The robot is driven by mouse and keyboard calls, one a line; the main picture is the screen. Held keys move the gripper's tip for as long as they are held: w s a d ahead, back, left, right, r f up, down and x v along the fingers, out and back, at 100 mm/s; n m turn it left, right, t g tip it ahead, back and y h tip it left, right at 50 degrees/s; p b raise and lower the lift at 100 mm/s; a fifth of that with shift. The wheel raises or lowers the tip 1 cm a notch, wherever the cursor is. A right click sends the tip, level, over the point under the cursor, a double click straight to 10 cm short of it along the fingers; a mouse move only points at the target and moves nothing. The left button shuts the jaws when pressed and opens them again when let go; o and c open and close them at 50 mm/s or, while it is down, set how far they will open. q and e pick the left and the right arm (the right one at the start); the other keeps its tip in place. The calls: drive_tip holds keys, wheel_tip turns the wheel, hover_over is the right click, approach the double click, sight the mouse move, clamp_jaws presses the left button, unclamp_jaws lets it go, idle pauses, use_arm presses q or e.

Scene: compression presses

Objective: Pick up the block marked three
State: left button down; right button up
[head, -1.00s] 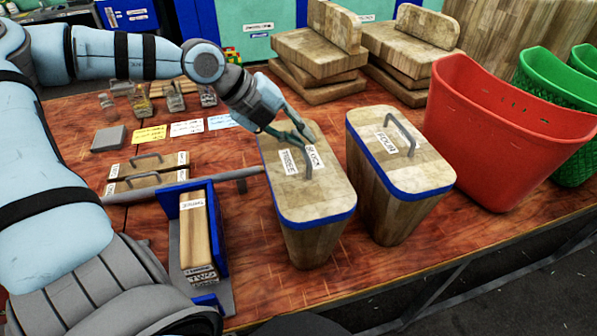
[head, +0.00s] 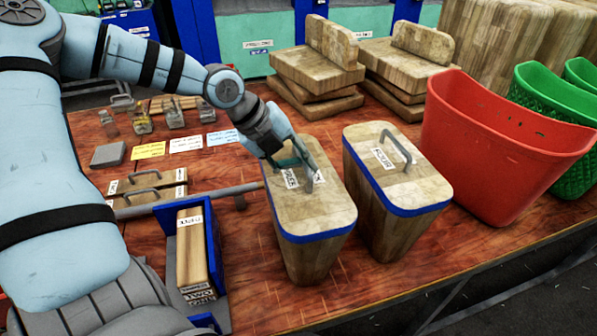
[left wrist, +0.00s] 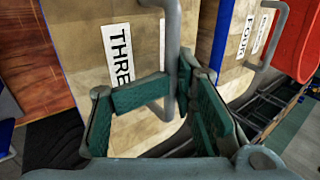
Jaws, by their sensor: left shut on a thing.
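The block marked three (head: 310,216) is a tapered wooden block with a blue band, a grey handle and a white label on top. It stands on the red-brown table left of the block marked four (head: 398,190). My left gripper (head: 298,165) is over its top, shut on the handle. In the left wrist view the label reading THRE (left wrist: 122,55) shows, and the green finger pads (left wrist: 172,97) close around the grey handle (left wrist: 170,60). The block's base seems to be on the table. My right gripper is not in view.
A red basket (head: 490,140) stands right of the block marked four, with green baskets (head: 540,110) beyond. Wooden boards (head: 315,75) are stacked behind. A blue holder (head: 218,255) with small blocks stands to the left. Some table in front is clear.

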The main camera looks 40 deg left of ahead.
use_arm(q)
wheel_tip(320, 180, up, 20)
drive_tip(key=p, duration=0.2)
drive_tip(key=shift+p, duration=0.3)
drive_tip(key=shift+c, duration=2.4)
unclamp_jaws()
